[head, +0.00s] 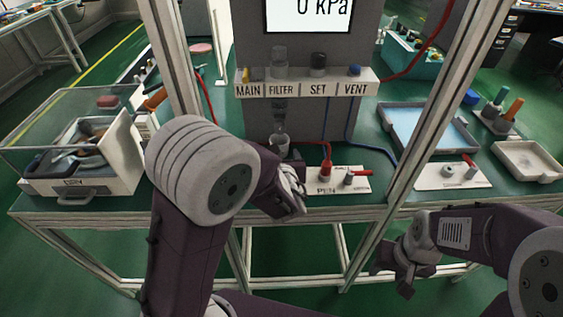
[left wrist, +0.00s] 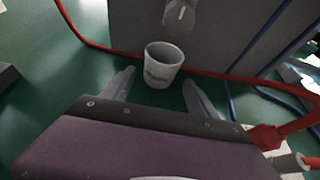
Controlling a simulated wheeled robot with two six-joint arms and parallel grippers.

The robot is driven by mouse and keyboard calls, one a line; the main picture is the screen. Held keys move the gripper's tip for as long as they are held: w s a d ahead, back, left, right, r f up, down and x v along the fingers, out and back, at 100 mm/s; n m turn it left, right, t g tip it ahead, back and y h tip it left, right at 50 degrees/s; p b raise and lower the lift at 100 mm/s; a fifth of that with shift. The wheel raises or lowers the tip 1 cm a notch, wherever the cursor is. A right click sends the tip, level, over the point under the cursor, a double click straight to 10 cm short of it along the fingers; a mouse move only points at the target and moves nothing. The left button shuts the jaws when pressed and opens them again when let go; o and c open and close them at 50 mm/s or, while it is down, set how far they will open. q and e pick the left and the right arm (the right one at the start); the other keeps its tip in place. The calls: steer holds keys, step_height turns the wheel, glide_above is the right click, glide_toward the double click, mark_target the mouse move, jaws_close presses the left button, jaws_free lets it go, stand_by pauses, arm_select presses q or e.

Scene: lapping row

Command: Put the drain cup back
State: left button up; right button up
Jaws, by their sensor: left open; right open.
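The drain cup (head: 279,145) is a small pale cup with dark printing, standing upright below the filter (head: 279,115) on the panel. In the left wrist view the cup (left wrist: 163,66) stands on the green bench, with a grey knob-like part (left wrist: 180,16) above and behind it. My left gripper (left wrist: 158,90) is open, its two fingers pointing towards the cup, one on each side of the near approach. The cup looks just beyond the fingertips. In the head view my left arm partly hides this gripper. My right gripper (head: 405,278) is open and empty, low in front of the bench's front edge.
Red and blue hoses run near the cup; a red one (left wrist: 95,43) passes behind it. A red-fitted plate (head: 338,180) lies to the right. A clear-lidded bin (head: 110,178) stands left, a blue-lined tray (head: 398,110) right. Frame posts (head: 175,60) rise at the bench front.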

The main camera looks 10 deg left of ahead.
arm_select(q)
steer(key=v, duration=0.2)
steer(key=p+v, duration=0.1)
steer(key=v, duration=0.2)
steer(key=shift+r, duration=0.25)
steer(key=shift+v, duration=1)
steer(key=shift+s+d+f+b, duration=0.15)
steer(key=shift+s+f+b, duration=0.15)
steer(key=shift+b, duration=0.8)
steer(key=shift+s+d+r+b, duration=0.1)
steer(key=shift+s+r+b, duration=0.25)
steer(key=shift+s+b, duration=0.15)
steer(key=shift+s+r, duration=0.1)
steer(key=shift+r, duration=0.05)
